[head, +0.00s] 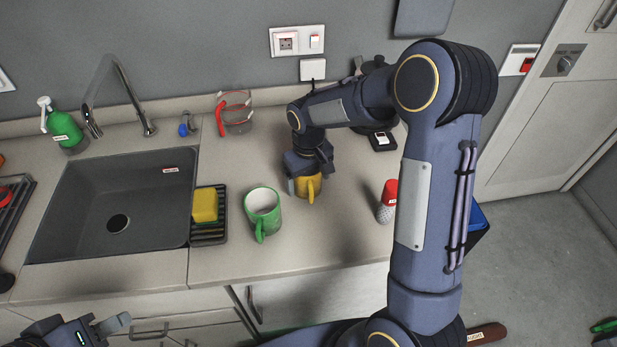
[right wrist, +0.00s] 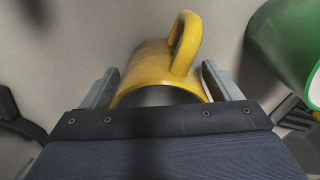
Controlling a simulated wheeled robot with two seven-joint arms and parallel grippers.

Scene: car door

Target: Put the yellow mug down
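The yellow mug (head: 308,187) is over the counter, right of the green mug (head: 262,212). My right gripper (head: 304,178) reaches it from above. In the right wrist view the yellow mug (right wrist: 150,68) lies between the two fingers of my right gripper (right wrist: 160,88), which press close on both its sides. Its handle points up in that picture. I cannot tell whether its base touches the counter. The green mug (right wrist: 290,50) is also at the upper right there, apart from the gripper. My left gripper (head: 112,325) is low at the left, partly cut off, away from both mugs.
A sink (head: 115,205) and a rack with a yellow sponge (head: 205,205) lie left of the green mug. A glass jug (head: 236,112) stands at the back. A red-topped shaker (head: 387,200) stands right of the yellow mug. Counter (head: 325,235) in front of the mugs is clear.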

